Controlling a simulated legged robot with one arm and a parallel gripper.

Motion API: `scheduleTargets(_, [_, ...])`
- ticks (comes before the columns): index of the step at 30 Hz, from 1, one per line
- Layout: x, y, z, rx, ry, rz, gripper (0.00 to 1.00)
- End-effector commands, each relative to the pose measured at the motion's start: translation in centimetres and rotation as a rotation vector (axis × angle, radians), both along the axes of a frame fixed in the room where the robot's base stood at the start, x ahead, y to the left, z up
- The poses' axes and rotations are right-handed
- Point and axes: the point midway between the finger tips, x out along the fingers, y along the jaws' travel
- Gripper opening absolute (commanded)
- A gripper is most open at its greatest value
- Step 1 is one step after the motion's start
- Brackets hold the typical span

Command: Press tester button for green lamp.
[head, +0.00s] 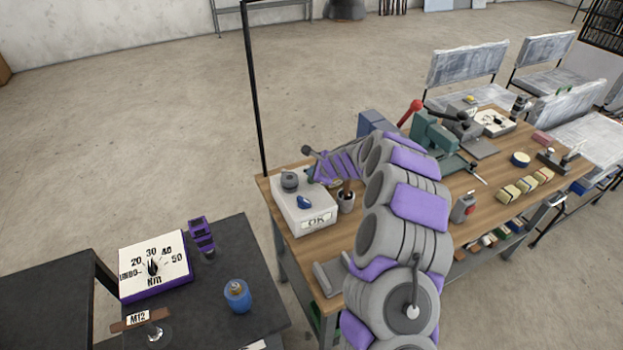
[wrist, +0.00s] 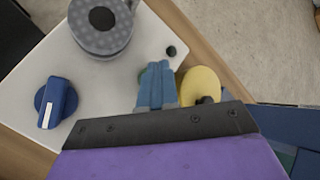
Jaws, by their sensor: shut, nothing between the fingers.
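The white tester box (head: 300,215) with an "OK" plate stands on the near-left end of the wooden bench. In the wrist view its top (wrist: 105,75) carries a blue knob (wrist: 56,103) with a white mark, a grey round fixture (wrist: 102,22) and a small dark green lamp (wrist: 171,51), which looks unlit. My gripper (wrist: 157,66) is shut and empty, its blue fingers over the box top near the lamp. A bit of green (wrist: 142,76) shows beside the fingertips, mostly hidden by them. I cannot tell whether the fingertips touch it.
A yellow round thing (wrist: 201,90) is just right of my fingers. A cup of tools (head: 346,201) stands beside the box. A green press with a red-knobbed lever (head: 435,132) is farther along the bench (head: 480,180). A dark table with a torque dial (head: 153,265) is at left.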

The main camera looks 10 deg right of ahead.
Motion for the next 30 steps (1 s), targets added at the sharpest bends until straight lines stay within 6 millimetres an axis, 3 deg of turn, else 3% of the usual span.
scheduleTargets(30, [0.0,0.0,-1.1,-0.001,0.001,0.001,0.00])
